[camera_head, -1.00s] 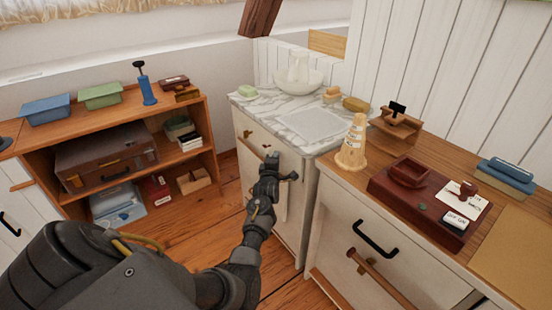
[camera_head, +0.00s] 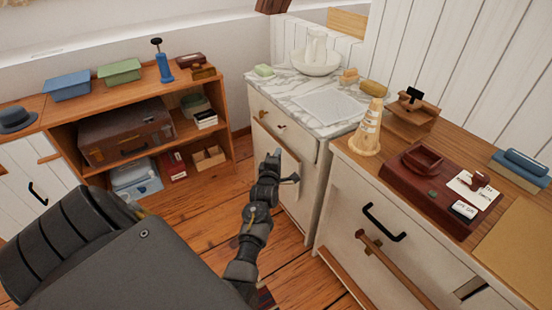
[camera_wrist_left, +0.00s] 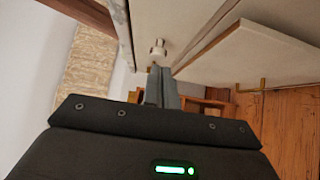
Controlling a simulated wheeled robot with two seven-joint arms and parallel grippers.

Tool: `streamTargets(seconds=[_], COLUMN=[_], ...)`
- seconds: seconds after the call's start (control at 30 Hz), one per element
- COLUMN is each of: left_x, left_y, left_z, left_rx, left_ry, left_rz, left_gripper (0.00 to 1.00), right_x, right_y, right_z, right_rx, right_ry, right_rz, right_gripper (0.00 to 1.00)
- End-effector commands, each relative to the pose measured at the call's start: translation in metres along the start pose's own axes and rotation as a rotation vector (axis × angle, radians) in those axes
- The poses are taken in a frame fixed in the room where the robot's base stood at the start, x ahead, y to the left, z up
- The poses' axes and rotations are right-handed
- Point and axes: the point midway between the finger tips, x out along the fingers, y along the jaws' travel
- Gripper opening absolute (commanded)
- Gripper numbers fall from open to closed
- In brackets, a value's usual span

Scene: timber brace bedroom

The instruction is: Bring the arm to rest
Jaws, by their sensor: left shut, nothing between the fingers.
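My left arm comes in from the lower left in the head view. My left gripper (camera_head: 276,156) is shut and empty, in front of the white washstand cabinet (camera_head: 262,112) with the marble top. In the left wrist view its fingers (camera_wrist_left: 160,86) are together, with a pale round knob (camera_wrist_left: 158,47) beyond the tips. A white panel (camera_wrist_left: 245,60) stands to the right of the fingers there. I cannot tell whether the fingertips touch the cabinet. My right gripper is not in view.
A wooden shelf unit (camera_head: 232,130) with boxes and a brown suitcase (camera_head: 125,132) stands left. A wooden-topped dresser with a black handle (camera_head: 383,222) stands right, holding a dark red tray (camera_head: 420,205) and a pale cone (camera_head: 368,130). Open wooden floor (camera_head: 190,212) lies between.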

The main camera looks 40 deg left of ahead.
Motion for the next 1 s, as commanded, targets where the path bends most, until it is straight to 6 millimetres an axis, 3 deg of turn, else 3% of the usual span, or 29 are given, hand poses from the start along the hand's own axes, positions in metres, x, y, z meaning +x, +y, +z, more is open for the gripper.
streamTargets(seconds=[0.2, 0.7, 0.77, 0.87, 1.0], left_x=[-0.022, -0.026, -0.029, -0.043, -0.094], left_y=[-0.001, -0.006, -0.019, -0.059, -0.147], left_z=[0.0, 0.006, 0.013, 0.033, 0.062], left_rx=[0.0, 0.022, 0.065, 0.205, 0.509], left_ry=[0.0, -0.014, -0.037, -0.113, -0.299], left_rz=[-0.001, -0.016, -0.047, -0.139, -0.313], left_gripper=[0.0, 0.0, 0.0, 0.0, 0.0], right_x=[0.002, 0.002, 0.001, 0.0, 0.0], right_y=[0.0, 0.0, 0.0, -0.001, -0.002], right_z=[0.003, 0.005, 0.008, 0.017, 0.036], right_rx=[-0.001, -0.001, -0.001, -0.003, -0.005], right_ry=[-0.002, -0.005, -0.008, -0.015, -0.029], right_rz=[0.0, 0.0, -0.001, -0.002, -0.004], right_gripper=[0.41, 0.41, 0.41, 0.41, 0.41])
